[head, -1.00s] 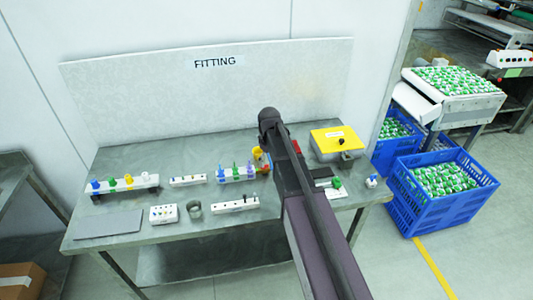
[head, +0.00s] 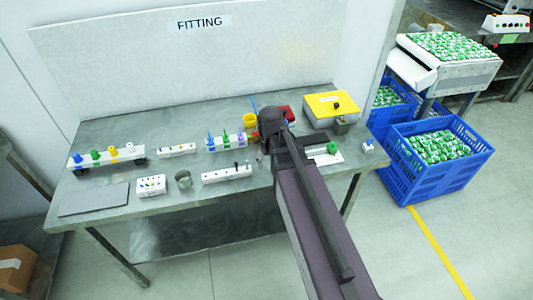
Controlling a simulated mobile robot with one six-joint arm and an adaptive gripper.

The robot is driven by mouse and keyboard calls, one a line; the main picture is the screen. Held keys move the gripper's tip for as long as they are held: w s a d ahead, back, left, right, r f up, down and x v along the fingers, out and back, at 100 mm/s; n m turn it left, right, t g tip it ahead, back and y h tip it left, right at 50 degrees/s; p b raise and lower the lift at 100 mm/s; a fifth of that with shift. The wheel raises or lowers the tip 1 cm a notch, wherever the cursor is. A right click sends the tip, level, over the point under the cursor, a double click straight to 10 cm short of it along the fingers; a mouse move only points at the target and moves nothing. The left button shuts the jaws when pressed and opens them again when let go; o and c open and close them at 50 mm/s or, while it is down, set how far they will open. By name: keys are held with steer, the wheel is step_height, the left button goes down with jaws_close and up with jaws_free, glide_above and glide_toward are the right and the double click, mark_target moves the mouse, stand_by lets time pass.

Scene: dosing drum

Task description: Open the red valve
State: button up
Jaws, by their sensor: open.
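A red part (head: 286,112) shows at the back of the bench, just behind my wrist. The arm covers much of it, and I cannot tell whether it is the red valve or how any handle on it is turned. My gripper (head: 261,158) is mostly hidden under the dark wrist. Only a small grey bit shows, over the bench beside the rack of coloured pieces. It is open, and I see nothing held. A green knob (head: 332,147) on a white plate stands to the right of the arm.
The grey bench (head: 220,190) holds a rack with blue and green pieces (head: 226,140), a yellow cup (head: 250,120), a yellow-lidded box (head: 332,104), a metal cup (head: 183,179) and white blocks (head: 227,174). Blue crates (head: 436,160) stand on the floor at right.

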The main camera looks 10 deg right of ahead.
steer(key=s+f+m+b, duration=0.2)
steer(key=s, duration=0.3)
steer(key=shift+s+f, duration=0.35)
steer(key=shift+f, duration=0.05)
stand_by(1.1)
